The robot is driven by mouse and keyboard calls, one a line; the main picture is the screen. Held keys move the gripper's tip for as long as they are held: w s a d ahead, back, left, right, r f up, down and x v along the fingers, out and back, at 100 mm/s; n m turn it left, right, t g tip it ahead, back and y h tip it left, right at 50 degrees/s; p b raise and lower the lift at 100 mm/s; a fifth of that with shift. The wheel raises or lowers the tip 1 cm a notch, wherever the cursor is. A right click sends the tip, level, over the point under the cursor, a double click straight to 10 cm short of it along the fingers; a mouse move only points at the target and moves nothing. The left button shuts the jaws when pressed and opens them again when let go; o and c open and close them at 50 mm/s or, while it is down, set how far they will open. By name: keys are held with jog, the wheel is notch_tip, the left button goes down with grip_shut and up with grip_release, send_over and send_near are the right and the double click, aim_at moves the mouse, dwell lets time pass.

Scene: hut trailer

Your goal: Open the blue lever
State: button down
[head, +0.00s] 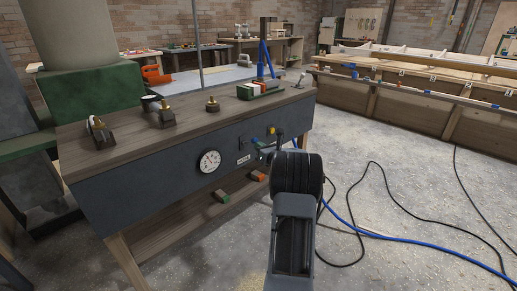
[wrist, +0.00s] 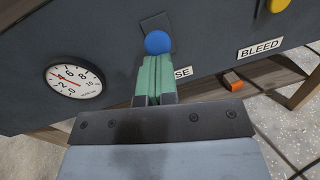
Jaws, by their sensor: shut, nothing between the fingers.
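The blue lever shows in the wrist view as a round blue knob (wrist: 158,42) in front of a dark square plate on the grey panel. My gripper (wrist: 157,60) is shut and empty, its green fingers pressed together. The fingertips are right below the knob in the picture and overlap its lower edge; I cannot tell whether they touch it. The rest of the lever is hidden behind the knob and fingers. In the head view, a small blue part (head: 256,142) shows on the panel beside the end of my arm.
A pressure gauge (wrist: 75,79) is left of the knob. A yellow knob (wrist: 278,5) and a BLEED label (wrist: 260,48) are at the right. Another label (wrist: 183,72) is partly covered by my fingers. The wooden bench top (head: 190,118) carries several fittings. Hoses (head: 400,236) lie on the floor.

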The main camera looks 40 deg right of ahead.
jog(key=s+a+f+b, duration=0.1)
jog(key=s+f+b, duration=0.2)
jog(key=s, duration=0.9)
jog(key=shift+s+a+f, duration=0.25)
jog(key=shift+s+a, duration=0.05)
jog(key=shift+a, duration=0.1)
dwell(0.4)
